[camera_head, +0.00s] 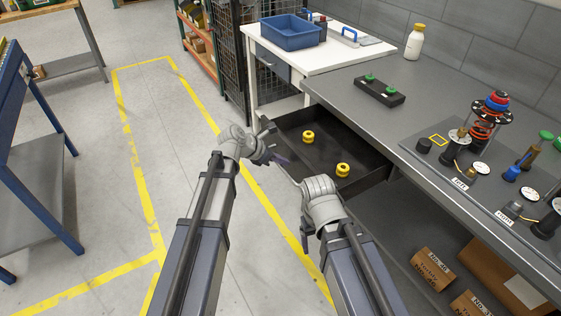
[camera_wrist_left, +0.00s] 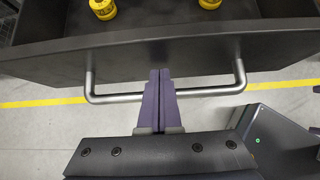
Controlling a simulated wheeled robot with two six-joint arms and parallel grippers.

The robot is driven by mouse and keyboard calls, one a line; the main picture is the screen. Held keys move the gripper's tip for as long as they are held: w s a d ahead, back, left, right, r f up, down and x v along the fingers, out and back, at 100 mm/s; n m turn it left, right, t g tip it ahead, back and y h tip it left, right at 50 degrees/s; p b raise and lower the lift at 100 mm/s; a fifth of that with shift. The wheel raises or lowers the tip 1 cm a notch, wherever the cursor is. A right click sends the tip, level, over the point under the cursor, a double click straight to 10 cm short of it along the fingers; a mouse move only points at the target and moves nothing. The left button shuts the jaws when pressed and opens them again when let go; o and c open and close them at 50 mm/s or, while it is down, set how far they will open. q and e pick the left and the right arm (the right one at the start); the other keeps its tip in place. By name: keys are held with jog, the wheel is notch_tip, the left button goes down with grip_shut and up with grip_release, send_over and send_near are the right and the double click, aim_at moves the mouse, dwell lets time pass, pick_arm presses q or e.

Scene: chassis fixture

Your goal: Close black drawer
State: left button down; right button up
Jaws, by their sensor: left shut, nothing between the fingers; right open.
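The black drawer (camera_head: 370,183) stands pulled out from under the grey workbench, with two yellow ring-shaped parts (camera_head: 308,137) (camera_head: 343,170) in it. Its dark front panel (camera_wrist_left: 50,67) fills the upper part of the left wrist view, with a silver bar handle (camera_wrist_left: 210,91) on it. My left gripper (camera_wrist_left: 159,72) is shut and empty. Its purple fingertips overlap the middle of the handle in that view, close to the front panel; I cannot tell if they touch. My right gripper (camera_head: 322,186) is near the drawer's front right corner; its fingers are mostly hidden by its wrist.
A white table (camera_head: 325,62) with a blue bin (camera_head: 290,32) stands behind. Cardboard boxes (camera_head: 432,268) lie below.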

pick_arm(q)
send_over(340, 148)
jog(key=shift+s+a, duration=0.15)
jog(key=shift+a, duration=0.05)
jog(key=shift+d+r, duration=0.1)
jog(key=shift+d, duration=0.1)
jog(key=shift+w, duration=0.2)
dwell(0.4)
jog(key=shift+r, duration=0.1)
jog(key=shift+s+a+r+p, duration=0.2)
jog(key=shift+r+p, duration=0.15)
jog(key=shift+p, duration=0.15)
jog(key=p+v, duration=0.6)
jog(key=v, duration=0.3)
jog(key=shift+s+a+f, duration=0.2)
jog(key=shift+s+a, duration=0.05)
jog(key=shift+a, duration=0.05)
